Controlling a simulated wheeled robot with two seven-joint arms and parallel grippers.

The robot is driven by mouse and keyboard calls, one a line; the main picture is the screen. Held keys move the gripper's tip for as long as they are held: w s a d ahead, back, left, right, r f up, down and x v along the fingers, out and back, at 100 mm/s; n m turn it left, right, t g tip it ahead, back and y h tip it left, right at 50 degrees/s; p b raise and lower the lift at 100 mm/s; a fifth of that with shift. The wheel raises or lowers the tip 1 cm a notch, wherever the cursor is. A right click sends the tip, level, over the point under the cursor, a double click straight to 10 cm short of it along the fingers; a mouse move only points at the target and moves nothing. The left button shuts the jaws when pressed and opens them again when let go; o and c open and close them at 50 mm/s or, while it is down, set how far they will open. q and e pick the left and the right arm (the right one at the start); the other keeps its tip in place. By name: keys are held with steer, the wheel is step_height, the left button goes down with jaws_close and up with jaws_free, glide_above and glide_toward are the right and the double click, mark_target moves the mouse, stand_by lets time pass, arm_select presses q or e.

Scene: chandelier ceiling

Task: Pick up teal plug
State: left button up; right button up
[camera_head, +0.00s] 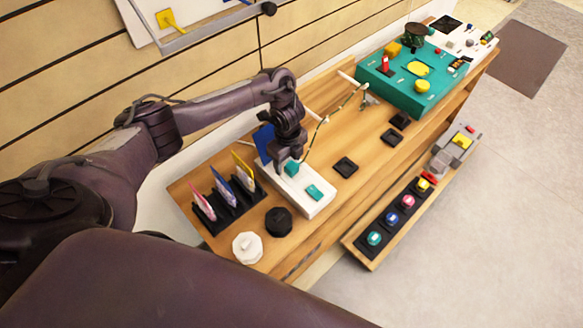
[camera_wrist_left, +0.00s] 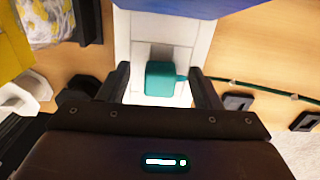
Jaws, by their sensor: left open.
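The teal plug (camera_head: 291,169) is a small block with a cord at one side, at the white block (camera_head: 318,205) on the wooden bench. My left gripper (camera_head: 284,163) points down right at the plug, partly covering it in the head view. In the left wrist view, the teal plug (camera_wrist_left: 160,79) shows between the two spread fingers of my left gripper (camera_wrist_left: 162,84), with gaps on both sides. I cannot tell how far down the fingers reach. A second teal piece (camera_head: 315,192) lies on the white block's near part. My right gripper is out of view.
A thin cord (camera_head: 330,118) runs from the plug towards a teal box (camera_head: 412,82). A black rack (camera_head: 226,212) with several upright cards stands left. A black knob (camera_head: 278,221) and a white knob (camera_head: 247,248) are in front. Black square pads (camera_head: 345,167) lie right.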

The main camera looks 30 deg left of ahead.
arm_select(q)
steer(key=shift+f, duration=0.85)
steer(key=shift+c, duration=0.5)
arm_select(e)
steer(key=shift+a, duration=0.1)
arm_select(q)
steer(key=c, duration=1)
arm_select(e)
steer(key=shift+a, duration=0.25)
arm_select(q)
steer(key=shift+w+r, duration=0.1)
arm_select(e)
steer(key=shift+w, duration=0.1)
arm_select(q)
step_height(320, 180, up, 5)
steer(key=shift+r, duration=0.15)
step_height(320, 180, up, 14)
steer(key=p, duration=0.7)
steer(key=b, duration=0.3)
glide_toward(289, 162)
steer(key=shift+s+r, duration=0.25)
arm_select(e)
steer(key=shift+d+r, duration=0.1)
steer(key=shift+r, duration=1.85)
